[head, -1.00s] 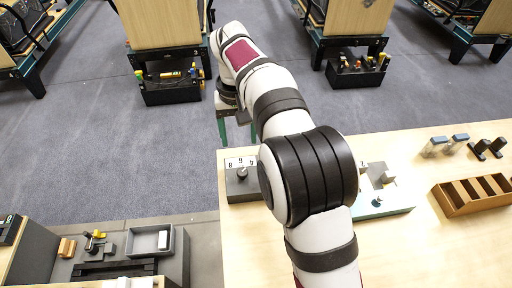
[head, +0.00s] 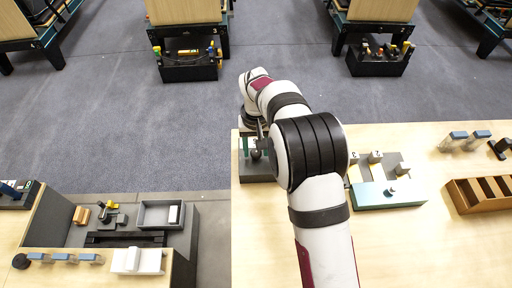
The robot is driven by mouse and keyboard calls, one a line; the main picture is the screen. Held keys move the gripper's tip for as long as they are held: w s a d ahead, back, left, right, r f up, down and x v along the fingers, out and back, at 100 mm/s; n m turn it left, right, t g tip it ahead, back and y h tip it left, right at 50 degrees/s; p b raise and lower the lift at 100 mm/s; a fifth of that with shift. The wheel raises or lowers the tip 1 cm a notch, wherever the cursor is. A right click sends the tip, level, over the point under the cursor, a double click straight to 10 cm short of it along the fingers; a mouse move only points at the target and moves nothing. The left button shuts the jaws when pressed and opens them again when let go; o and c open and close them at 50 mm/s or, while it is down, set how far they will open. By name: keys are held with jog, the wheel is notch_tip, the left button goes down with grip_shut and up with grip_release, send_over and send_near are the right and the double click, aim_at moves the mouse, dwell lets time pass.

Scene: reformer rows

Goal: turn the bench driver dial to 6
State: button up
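The dial is a dark grey block with a round black knob (head: 256,155), at the left front part of the wooden bench. Its white number plate is mostly covered by my gripper and wrist. My gripper (head: 256,147) is down at the dial, just behind and above the knob. One teal finger shows to the left of the knob with a gap between them; the other is largely hidden by the arm. The gripper looks open. I cannot tell whether it touches the knob or which number the knob points to.
A teal and white board (head: 388,195) with small numbered blocks stands right of my arm. A brown compartment tray (head: 470,197) and several blue-topped clips lie farther right. A lower grey station (head: 140,215) with a tray is at left. The front of the bench is clear.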

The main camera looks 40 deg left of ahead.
grip_shut()
jog(key=shift+n, duration=0.3)
jog(key=n, duration=0.3)
jog(key=shift+n, duration=2.5)
jog(key=shift+o, duration=1.8)
grip_release()
